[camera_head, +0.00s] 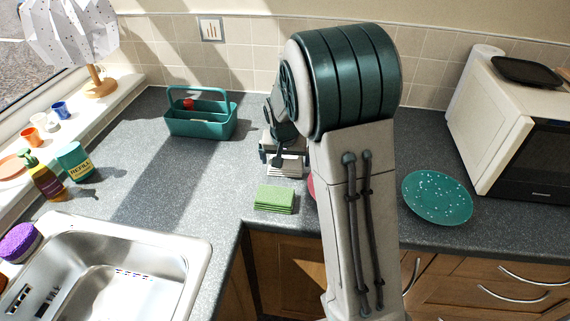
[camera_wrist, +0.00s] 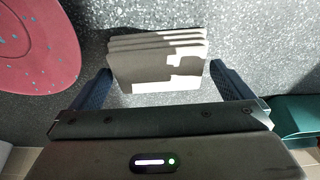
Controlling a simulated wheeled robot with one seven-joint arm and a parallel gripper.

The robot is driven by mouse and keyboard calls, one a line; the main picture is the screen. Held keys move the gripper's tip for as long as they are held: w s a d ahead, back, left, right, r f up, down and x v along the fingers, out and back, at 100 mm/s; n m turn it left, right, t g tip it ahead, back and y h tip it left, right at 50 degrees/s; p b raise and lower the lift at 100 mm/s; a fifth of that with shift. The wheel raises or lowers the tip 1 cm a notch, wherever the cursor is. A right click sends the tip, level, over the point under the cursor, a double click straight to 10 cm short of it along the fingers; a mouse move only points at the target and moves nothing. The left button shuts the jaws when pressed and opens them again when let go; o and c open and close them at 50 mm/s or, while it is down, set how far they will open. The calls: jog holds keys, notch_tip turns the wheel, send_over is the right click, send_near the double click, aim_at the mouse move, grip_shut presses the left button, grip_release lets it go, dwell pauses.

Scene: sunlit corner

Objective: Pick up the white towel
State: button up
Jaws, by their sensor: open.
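The white towel (camera_head: 287,170) is a folded stack lying on the grey counter, partly hidden by my gripper in the head view. In the wrist view the towel (camera_wrist: 158,62) shows its layered folds, part lit and part in shade. My gripper (camera_head: 280,158) is at the towel, pointing down. In the wrist view my gripper (camera_wrist: 162,82) is open, with one finger to either side of the towel's near end. A gap shows between the towel and each finger. I cannot tell the fingertips' height above the counter.
A green cloth stack (camera_head: 274,198) lies in front of the towel. A red speckled plate (camera_wrist: 38,45) is close by on the left in the wrist view. A teal caddy (camera_head: 201,124) stands behind left. A teal plate (camera_head: 437,197) and microwave (camera_head: 497,128) are right; a sink (camera_head: 190,243) is front left.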

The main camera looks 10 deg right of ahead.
aim_at(286, 157)
jog(key=c, duration=0.7)
jog(key=shift+r, duration=0.15)
jog(key=shift+r, duration=0.15)
notch_tip(286, 157, up, 4)
jog(key=shift+f+b, duration=0.2)
jog(key=shift+b, duration=0.2)
jog(key=s+d+r, duration=0.1)
jog(key=d+r, duration=0.1)
jog(key=d, duration=0.1)
jog(key=d+r+b, duration=0.1)
jog(key=d+r, duration=0.1)
jog(key=d, duration=0.2)
jog(key=s+d+r, duration=0.1)
jog(key=d+r, duration=0.2)
jog(key=d, duration=0.1)
jog(key=shift+s+d, duration=0.25)
jog(key=shift+s, duration=0.05)
jog(key=shift+o, duration=0.4)
